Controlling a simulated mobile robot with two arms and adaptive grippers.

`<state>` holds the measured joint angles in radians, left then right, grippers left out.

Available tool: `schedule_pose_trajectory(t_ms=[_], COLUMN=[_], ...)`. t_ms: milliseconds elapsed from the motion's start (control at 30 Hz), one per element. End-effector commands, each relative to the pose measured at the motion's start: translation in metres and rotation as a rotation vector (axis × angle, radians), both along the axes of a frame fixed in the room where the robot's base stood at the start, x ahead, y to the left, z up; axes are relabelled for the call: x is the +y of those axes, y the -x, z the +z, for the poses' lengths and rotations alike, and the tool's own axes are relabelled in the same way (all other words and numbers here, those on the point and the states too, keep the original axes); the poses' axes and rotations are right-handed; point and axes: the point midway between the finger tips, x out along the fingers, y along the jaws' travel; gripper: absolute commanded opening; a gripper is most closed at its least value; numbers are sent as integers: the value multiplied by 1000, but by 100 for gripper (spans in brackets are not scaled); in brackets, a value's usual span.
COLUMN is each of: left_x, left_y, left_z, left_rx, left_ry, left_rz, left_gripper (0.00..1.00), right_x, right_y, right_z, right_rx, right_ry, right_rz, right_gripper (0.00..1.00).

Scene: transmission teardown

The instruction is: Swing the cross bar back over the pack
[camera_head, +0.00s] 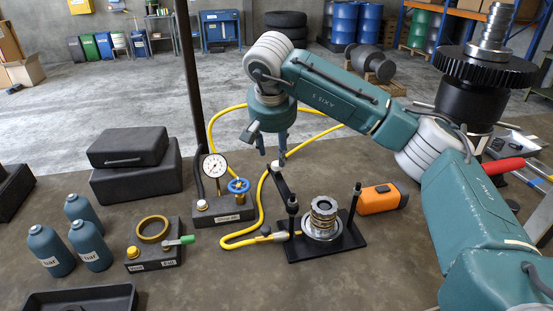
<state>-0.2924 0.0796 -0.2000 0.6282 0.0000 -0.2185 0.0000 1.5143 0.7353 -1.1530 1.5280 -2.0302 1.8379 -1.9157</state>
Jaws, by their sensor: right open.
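The cross bar (280,182) is a short black bar on the left post of a black press plate (343,240). It points back and away from the pack. The pack (323,214) is a stack of metal rings standing upright on a round base between the two posts, uncovered on top. The right post (355,197) stands free. My right gripper (273,151) points down just above or behind the bar's far end, fingers apart and empty. I cannot tell whether it touches the bar. My left gripper is not in view.
A gauge stand (222,209) with a blue valve wheel stands left of the plate, and a yellow hose (258,205) runs between them. An orange tool (381,198) lies to the right. A large black gear shaft (478,80) stands farther right.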

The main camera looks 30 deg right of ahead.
Motion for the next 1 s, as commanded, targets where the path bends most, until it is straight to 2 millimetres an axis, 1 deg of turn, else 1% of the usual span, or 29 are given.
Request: schedule_pose_trajectory(t_ms=[33, 100, 300, 500, 700, 733, 933, 1000], left_x=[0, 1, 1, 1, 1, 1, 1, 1], left_y=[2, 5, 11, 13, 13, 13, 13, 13], left_z=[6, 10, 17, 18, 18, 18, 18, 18], left_rx=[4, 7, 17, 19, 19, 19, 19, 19], left_ry=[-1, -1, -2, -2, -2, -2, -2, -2], left_rz=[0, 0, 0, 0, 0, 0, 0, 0], left_gripper=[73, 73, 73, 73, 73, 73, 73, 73], right_x=[-3, -6, -11, -13, -13, -13, -13, -13], right_y=[-2, -6, -16, -19, -19, -19, -19, -20], right_z=[-8, -20, -45, -55, -55, -55, -55, -55], right_rx=[5, 5, 1, 0, -1, -1, -2, -2], right_ry=[1, 0, 0, 0, 1, 1, 0, 0], right_rz=[-2, -1, -1, -1, 0, 0, -1, -1], right_gripper=[42, 42, 42, 42, 42, 40, 0, 0])
